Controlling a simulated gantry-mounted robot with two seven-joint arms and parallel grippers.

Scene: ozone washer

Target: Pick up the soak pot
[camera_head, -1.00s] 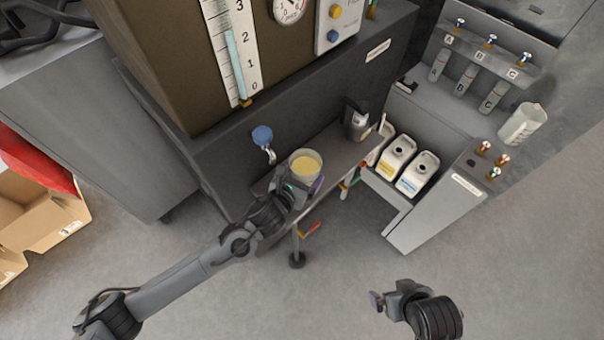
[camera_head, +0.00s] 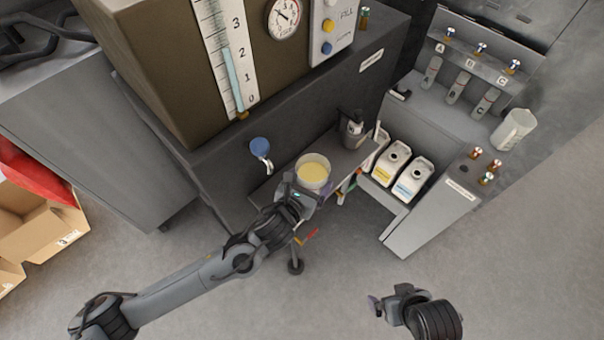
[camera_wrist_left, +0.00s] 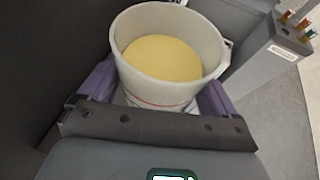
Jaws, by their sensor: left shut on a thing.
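The soak pot (camera_head: 313,173) is a pale round pot with yellow contents, upright at the shelf below the big brown tank. My left gripper (camera_head: 302,203) has it from the near side. In the left wrist view the pot (camera_wrist_left: 150,88) sits between the two purple fingers of the left gripper (camera_wrist_left: 158,98), which are shut on its sides. I cannot tell whether its base touches the shelf; the base is hidden. My right gripper (camera_head: 385,305) is at the lower right, away from everything; its finger gap is unclear.
A blue-knobbed tap (camera_head: 260,148) is left of the pot. A dark pump bottle (camera_head: 352,128) stands on the shelf (camera_head: 335,150) to its right. The floor in front is free.

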